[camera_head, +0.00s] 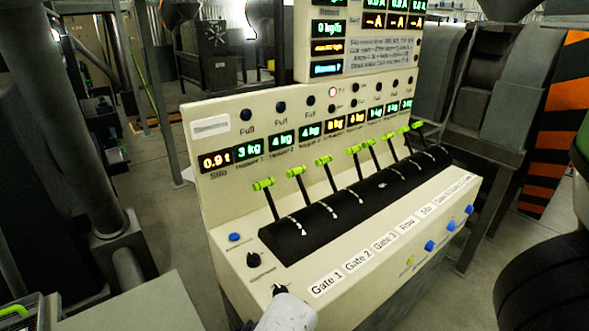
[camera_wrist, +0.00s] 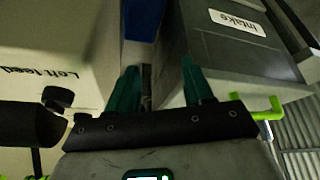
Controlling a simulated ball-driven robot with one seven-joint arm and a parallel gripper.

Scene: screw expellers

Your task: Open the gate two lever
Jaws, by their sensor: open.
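A cream control console (camera_head: 222,216) stands in the middle of the head view. The gate two lever (camera_head: 297,171) appears to be the second from the left, above the "Gate 2" label (camera_head: 358,260). It has a bright green handle on a dark stick and leans toward the displays, like the levers beside it. My gripper (camera_wrist: 158,68) shows in the wrist view with its two green fingers apart and nothing between them. I cannot make out my gripper in the head view.
The gate one lever (camera_head: 264,184) and gate three lever (camera_head: 324,160) stand close on either side. The wrist view shows a surface marked "Left feed" (camera_wrist: 82,50) and a grey box marked "Intake" (camera_wrist: 225,55) near the fingers. Open floor (camera_head: 150,165) lies left of the console.

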